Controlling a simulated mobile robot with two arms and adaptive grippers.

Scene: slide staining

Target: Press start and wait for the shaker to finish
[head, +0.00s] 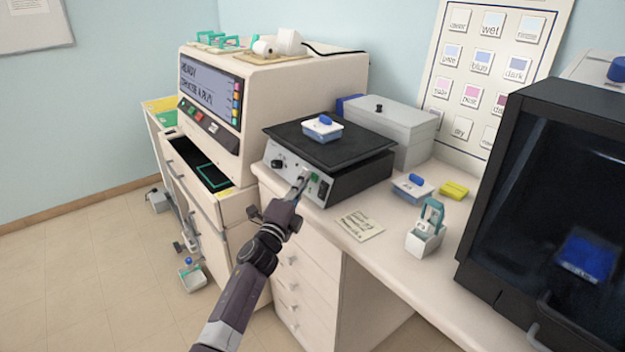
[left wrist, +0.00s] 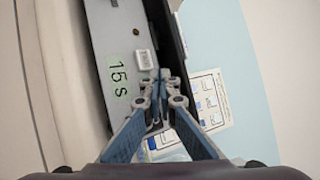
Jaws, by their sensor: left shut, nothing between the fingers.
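The shaker (head: 345,182) stands on the bench with a black platform (head: 345,155) on top and a grey front panel. A small white and blue dish (head: 322,130) sits on the platform. The panel has a black knob (head: 278,164) at the left and a green part with a dark switch (head: 322,190) at the right. My left gripper (head: 302,180) is shut and empty, its tips at the front panel just left of the green part. In the left wrist view the fingertips (left wrist: 160,75) are close to a white button (left wrist: 144,60), beside a green "15 s" label (left wrist: 117,78). Contact cannot be told.
A paper note (head: 360,224), a second blue-lidded dish (head: 412,187), a yellow block (head: 454,191) and a white and teal holder (head: 427,230) are on the bench. A large machine (head: 215,100) with an open drawer stands left, a dark cabinet (head: 550,190) right.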

